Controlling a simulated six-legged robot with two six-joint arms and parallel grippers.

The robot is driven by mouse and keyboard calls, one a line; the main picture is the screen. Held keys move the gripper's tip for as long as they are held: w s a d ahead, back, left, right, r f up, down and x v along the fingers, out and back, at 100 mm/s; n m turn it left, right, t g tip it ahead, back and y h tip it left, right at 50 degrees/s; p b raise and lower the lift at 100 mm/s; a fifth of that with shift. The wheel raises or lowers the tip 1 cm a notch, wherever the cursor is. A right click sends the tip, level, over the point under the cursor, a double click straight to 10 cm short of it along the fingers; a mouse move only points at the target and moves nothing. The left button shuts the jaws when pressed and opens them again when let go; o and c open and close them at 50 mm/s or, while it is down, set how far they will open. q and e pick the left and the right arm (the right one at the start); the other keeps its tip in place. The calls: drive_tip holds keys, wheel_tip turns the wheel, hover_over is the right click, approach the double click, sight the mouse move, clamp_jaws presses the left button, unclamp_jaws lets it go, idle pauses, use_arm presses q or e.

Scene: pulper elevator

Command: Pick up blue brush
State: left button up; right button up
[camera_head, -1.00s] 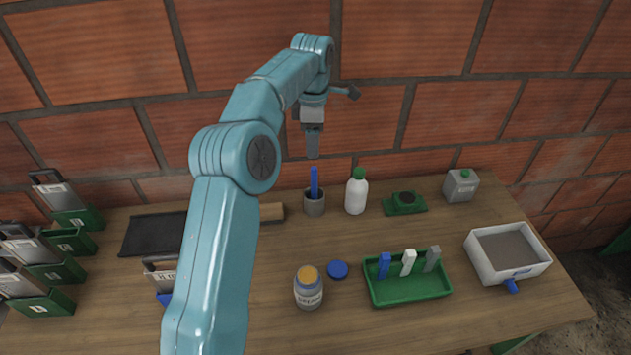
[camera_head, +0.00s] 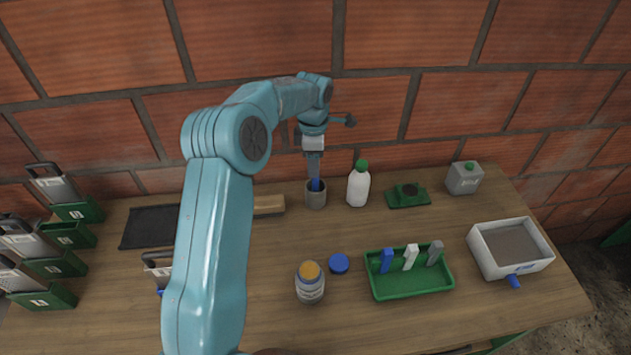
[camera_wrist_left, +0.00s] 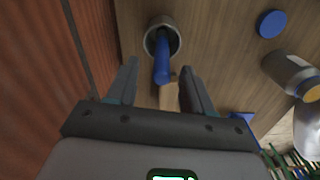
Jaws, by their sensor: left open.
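The blue brush (camera_head: 316,185) stands upright in a grey cup (camera_head: 316,200) at the back of the table, near the brick wall. My left gripper (camera_head: 314,172) points down right above the cup, and its fingers hide the upper part of the brush in the head view. In the left wrist view the blue brush (camera_wrist_left: 161,62) leans out of the cup (camera_wrist_left: 162,36) toward the gap between the fingers. The left gripper (camera_wrist_left: 156,85) is open, with one finger on each side of the brush's line. My right gripper is not in view.
A white bottle with a green cap (camera_head: 358,186) stands close right of the cup. A wooden block (camera_head: 268,205) lies to the left. Further off are a green tray (camera_head: 412,284), a labelled jar (camera_head: 310,284), a blue lid (camera_head: 339,263) and a white box (camera_head: 508,248).

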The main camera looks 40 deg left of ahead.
use_arm(q)
drive_tip(key=p, duration=0.2)
hover_over(315, 190)
drive_tip(key=f, duration=0.4)
drive_tip(key=shift+w+a, duration=0.3)
drive_tip(key=shift+w, duration=0.1)
drive_tip(key=shift+s+f, duration=0.1)
drive_tip(key=shift+f, duration=0.3)
clamp_jaws()
drive_tip(key=shift+r+b, duration=0.15)
drive_tip(key=shift+b, duration=0.15)
drive_tip(key=shift+r, duration=0.25)
wheel_tip(315, 190, up, 10)
drive_tip(key=shift+f+b, duration=0.15)
drive_tip(key=shift+b, duration=0.8)
wheel_tip(315, 190, up, 10)
drive_tip(key=p, duration=0.1)
drive_tip(key=shift+f, duration=0.2)
